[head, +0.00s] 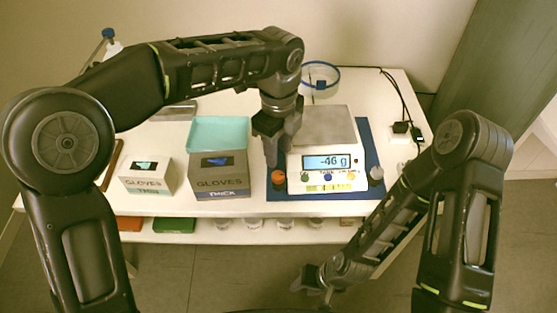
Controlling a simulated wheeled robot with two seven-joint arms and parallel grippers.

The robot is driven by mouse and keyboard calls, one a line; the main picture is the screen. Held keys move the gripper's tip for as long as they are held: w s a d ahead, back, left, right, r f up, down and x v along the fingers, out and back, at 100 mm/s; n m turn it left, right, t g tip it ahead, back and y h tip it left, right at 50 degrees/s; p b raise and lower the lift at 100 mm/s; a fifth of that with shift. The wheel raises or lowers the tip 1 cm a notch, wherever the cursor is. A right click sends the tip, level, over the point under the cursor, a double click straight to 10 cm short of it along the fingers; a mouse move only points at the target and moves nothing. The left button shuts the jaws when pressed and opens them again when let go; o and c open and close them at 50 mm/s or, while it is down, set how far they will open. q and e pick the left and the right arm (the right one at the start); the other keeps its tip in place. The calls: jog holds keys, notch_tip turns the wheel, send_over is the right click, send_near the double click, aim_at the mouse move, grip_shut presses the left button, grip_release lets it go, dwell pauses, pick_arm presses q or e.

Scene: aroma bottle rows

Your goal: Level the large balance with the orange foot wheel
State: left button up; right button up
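The large balance (322,162) is white with a grey pan (325,127) and stands on a blue mat (290,195). Its display (326,162) reads -46 g. The orange foot wheel (278,178) is at its front left corner, and a grey foot wheel (376,174) is at the front right. My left gripper (270,160) points down just above and behind the orange wheel; whether its fingers are open or touch anything is unclear. My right gripper (310,290) hangs low in front of the table, away from the balance, with its fingers apart and empty. The level bubble is too small to read.
A blue-rimmed clear bowl (321,81) is behind the balance. Black cables and plugs (401,128) lie at the table's right.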

aim_at(279, 175)
pick_arm(q)
jog(key=shift+s, duration=0.2)
jog(key=shift+w+f, duration=0.1)
jog(key=shift+f, duration=3.8)
grip_shut()
